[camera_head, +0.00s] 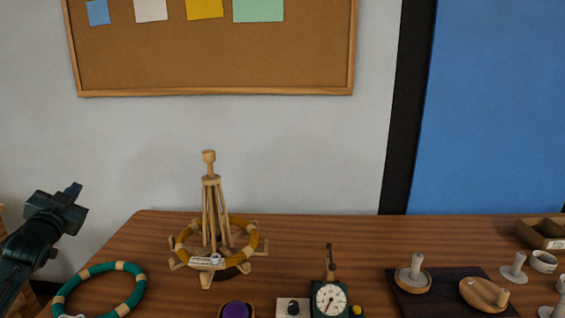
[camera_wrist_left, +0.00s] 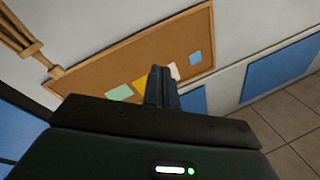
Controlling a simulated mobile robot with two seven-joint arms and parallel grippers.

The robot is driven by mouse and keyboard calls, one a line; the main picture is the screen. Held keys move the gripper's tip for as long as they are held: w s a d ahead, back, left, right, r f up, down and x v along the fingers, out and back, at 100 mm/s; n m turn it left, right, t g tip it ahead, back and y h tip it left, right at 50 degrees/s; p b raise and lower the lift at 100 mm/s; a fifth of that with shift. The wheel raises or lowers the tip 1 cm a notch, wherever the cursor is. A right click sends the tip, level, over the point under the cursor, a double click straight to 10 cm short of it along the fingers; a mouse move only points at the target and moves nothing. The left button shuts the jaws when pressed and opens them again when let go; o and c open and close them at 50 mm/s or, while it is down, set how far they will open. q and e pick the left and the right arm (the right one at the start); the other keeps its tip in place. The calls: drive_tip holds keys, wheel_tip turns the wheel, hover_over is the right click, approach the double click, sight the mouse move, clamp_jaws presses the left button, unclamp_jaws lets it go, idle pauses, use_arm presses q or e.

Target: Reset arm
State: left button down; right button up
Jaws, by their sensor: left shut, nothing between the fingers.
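My left gripper (camera_head: 72,192) is raised at the left of the head view, beyond the table's left end and apart from everything on it. In the left wrist view its fingers (camera_wrist_left: 161,88) are together with nothing between them. My right gripper does not show in either view.
A wooden table (camera_head: 300,235) holds a wooden stand (camera_head: 210,200) with a yellow ring round it, a green ring (camera_head: 133,290), a dial device (camera_head: 330,298) and a dark mat (camera_head: 440,283) with wooden pieces. A corkboard (camera_head: 220,60) hangs behind. Air around my left gripper looks free.

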use_arm(q)
drive_tip(key=s+d+f+g+h, duration=0.1)
drive_tip(key=s+d+f+g, duration=0.15)
drive_tip(key=d+f, duration=0.4)
drive_tip(key=s+d+f+g+h, duration=0.1)
drive_tip(key=s+d+f, duration=0.25)
drive_tip(key=f, duration=0.65)
drive_tip(key=s+d+f+g+h, duration=0.1)
drive_tip(key=s+d+f, duration=0.2)
drive_tip(key=d+f, duration=0.35)
drive_tip(key=s+d+f+g+h, duration=0.1)
drive_tip(key=s+d+f, duration=0.3)
drive_tip(key=s, duration=0.5)
drive_tip(key=s+d+f+n+g+h, duration=0.1)
drive_tip(key=s+d+f, duration=0.3)
drive_tip(key=s+d, duration=0.4)
drive_tip(key=s+d+f+g+h, duration=0.1)
drive_tip(key=s+d+f, duration=0.3)
drive_tip(key=s, duration=0.6)
drive_tip(key=shift+s+d+f+n+g+h, duration=0.15)
drive_tip(key=shift+d+f+n+g+h, duration=0.2)
drive_tip(key=shift+d+g, duration=0.55)
